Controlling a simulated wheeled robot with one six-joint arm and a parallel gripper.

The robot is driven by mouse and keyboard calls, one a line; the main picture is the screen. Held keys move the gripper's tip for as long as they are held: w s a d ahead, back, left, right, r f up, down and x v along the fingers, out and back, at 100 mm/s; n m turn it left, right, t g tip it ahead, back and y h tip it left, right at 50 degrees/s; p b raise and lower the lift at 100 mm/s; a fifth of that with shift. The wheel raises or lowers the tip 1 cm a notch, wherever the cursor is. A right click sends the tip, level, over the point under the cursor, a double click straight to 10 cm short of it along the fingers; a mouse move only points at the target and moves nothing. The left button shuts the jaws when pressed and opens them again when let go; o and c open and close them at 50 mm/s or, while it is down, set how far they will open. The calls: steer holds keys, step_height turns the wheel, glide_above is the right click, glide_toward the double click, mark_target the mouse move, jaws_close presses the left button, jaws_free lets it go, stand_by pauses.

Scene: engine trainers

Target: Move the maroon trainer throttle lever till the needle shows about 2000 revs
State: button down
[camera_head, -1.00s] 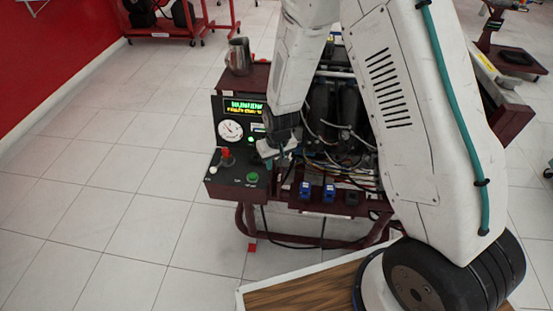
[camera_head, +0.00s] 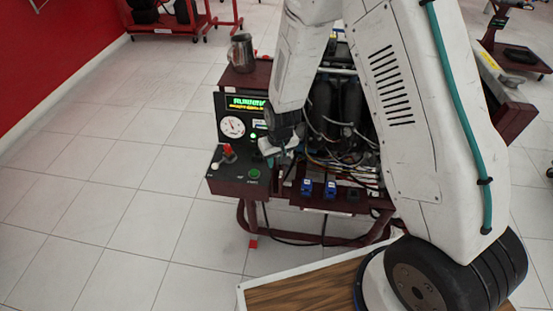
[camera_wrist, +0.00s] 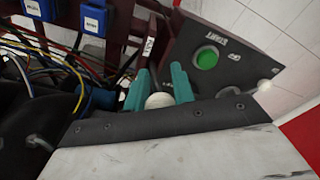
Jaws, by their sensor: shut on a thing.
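The maroon trainer (camera_head: 262,80) stands in the middle of the head view, with a dark control panel (camera_head: 228,186) on its left. Its round white gauge (camera_head: 232,127) faces me, but the needle is too small to read a number. A lit display (camera_head: 246,103) above it shows green and yellow text. My gripper (camera_head: 272,158) is at the right side of the panel. In the wrist view its teal fingers (camera_wrist: 160,86) are shut on a pale round knob (camera_wrist: 159,101), which seems to top the throttle lever. The lever's shaft is mostly hidden.
Wires and blue connectors (camera_head: 306,189) are close to the gripper. A metal jug (camera_head: 242,53) stands on top.

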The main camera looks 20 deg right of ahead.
steer(key=shift+s+f, duration=0.15)
steer(key=shift+s, duration=0.15)
steer(key=c, duration=1.2)
jaws_free()
steer(key=shift+a, duration=0.15)
steer(key=shift+w, duration=0.1)
steer(key=shift+w, duration=0.1)
steer(key=r, duration=0.5)
steer(key=s+r, duration=0.1)
steer(key=r, duration=0.1)
steer(key=shift+d+r, duration=0.25)
steer(key=shift+r, duration=0.15)
